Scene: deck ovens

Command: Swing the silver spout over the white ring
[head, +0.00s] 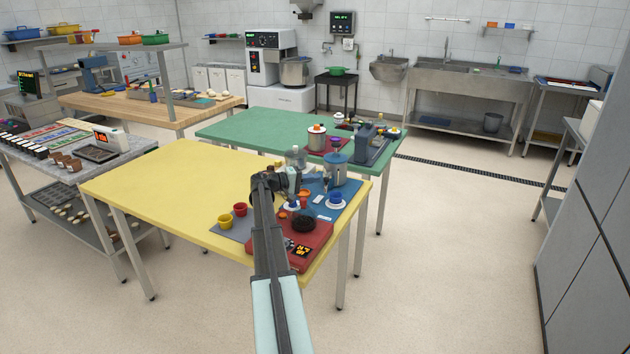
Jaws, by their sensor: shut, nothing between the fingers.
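My gripper (303,190) is at the end of my arm, low over the near right part of the yellow table (165,190). It looks shut and empty. Just right of it, a grey-blue canister (336,174) stands on a blue mat (326,212). The silver spout is too small to make out and may be on this canister or behind my gripper. A white ring (335,207) shows around the base of a small blue cup (335,197).
A red scale-like device (312,245) with a dark round top stands at the near edge. Red and yellow cups (240,209) stand on a grey mat left of my arm. The yellow table's left part is clear. A green table (250,128) with more equipment is behind.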

